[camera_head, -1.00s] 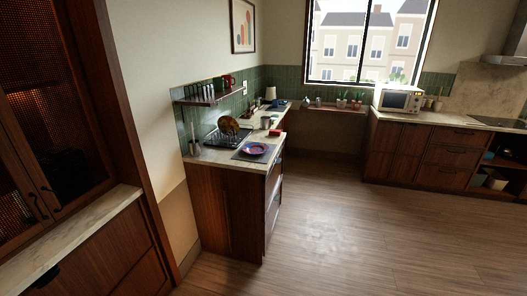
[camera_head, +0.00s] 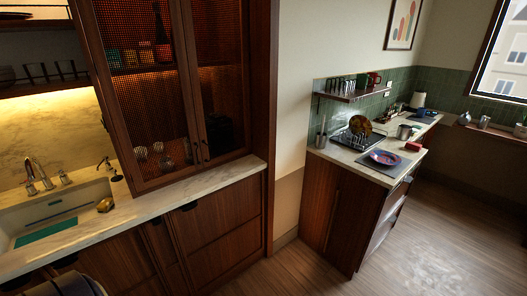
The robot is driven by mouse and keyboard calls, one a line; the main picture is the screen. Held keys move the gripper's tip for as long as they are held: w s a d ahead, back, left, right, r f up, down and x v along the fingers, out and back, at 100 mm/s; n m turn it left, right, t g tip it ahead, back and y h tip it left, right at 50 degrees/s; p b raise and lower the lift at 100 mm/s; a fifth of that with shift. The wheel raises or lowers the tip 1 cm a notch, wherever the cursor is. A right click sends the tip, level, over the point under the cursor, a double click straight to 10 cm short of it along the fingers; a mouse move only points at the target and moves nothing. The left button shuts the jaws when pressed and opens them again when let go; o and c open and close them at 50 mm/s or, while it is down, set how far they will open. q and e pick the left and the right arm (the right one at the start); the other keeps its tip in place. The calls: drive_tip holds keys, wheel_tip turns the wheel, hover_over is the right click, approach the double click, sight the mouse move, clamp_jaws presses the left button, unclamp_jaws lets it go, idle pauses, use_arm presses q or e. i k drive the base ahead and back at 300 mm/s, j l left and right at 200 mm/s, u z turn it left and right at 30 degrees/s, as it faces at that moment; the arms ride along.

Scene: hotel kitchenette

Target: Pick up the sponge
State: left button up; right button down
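I cannot make out a sponge for certain. A small yellowish rounded thing (camera_head: 105,204) lies on the counter at the right rim of the sink (camera_head: 60,212). A flat teal piece (camera_head: 45,230) lies in the sink. A small red block (camera_head: 412,146) lies on the far counter. All are too small to identify surely. Neither gripper shows; a dark rounded part at the bottom left edge may be mine.
A chrome tap (camera_head: 38,174) stands behind the sink. A mesh-door cabinet (camera_head: 165,80) rises from the marble counter (camera_head: 190,181). The far counter holds a plate (camera_head: 384,158) and a dish rack (camera_head: 352,140). The floor (camera_head: 430,225) at right is clear.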

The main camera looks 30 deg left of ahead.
sight(107, 203)
drive_tip(key=u, duration=2.5)
